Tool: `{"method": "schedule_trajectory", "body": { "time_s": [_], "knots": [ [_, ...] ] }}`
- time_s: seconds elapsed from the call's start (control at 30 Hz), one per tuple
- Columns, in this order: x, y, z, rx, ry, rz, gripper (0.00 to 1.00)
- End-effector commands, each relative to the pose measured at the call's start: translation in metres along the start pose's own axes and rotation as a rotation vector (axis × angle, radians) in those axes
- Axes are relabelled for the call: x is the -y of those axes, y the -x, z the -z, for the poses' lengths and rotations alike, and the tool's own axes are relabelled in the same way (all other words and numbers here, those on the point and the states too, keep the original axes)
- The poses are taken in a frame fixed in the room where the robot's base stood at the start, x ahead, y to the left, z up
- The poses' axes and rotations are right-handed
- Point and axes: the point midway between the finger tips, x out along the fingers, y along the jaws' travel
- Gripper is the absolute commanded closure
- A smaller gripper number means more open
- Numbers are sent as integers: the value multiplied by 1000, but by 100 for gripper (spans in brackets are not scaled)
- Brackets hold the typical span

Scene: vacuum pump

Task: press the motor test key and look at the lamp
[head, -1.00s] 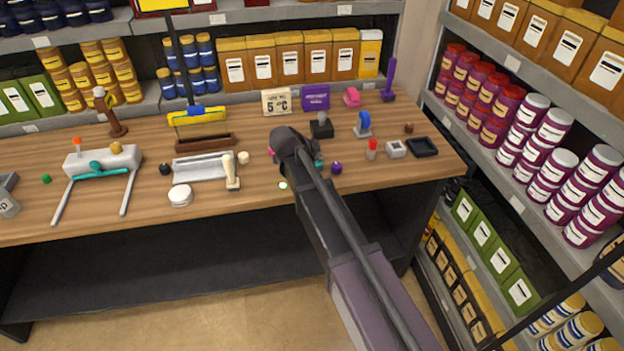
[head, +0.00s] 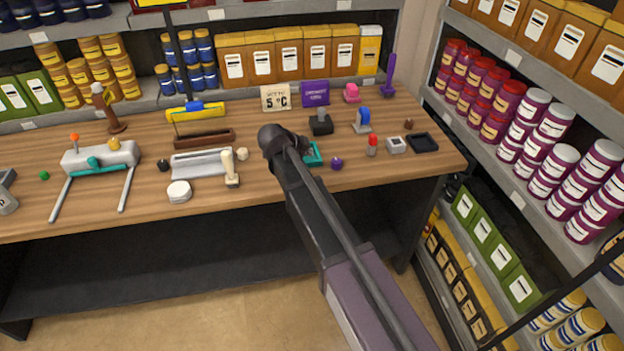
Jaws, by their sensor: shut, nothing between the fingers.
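My gripper (head: 272,140) is at the end of my dark arm, over the middle of the wooden bench. I see it from behind; its fingertips are hidden, and no held object shows. A small grey box with a pale top (head: 396,145) stands right of it, apart from it. A red-topped small cylinder (head: 372,146) stands beside that box. I cannot tell for sure which item is the motor test key or the lamp. My arm hides part of the bench and part of a teal tray (head: 316,154).
The wooden bench (head: 110,190) also holds a white device with a teal handle (head: 100,157), a grey tray (head: 200,164), a white round tub (head: 179,192), a purple knob (head: 337,163) and a black tray (head: 423,142). Stocked shelves stand behind and at the right.

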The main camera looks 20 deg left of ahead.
Motion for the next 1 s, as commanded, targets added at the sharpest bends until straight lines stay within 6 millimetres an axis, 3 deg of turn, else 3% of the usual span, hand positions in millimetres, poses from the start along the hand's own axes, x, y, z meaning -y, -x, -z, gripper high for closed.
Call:
{"method": "schedule_trajectory", "body": {
  "time_s": [0.6, 1.0],
  "knots": [
    [-28, -38, -29, 1, 1, 0, 100],
    [-38, -52, -39, 1, 1, 1, 100]
  ]
}}
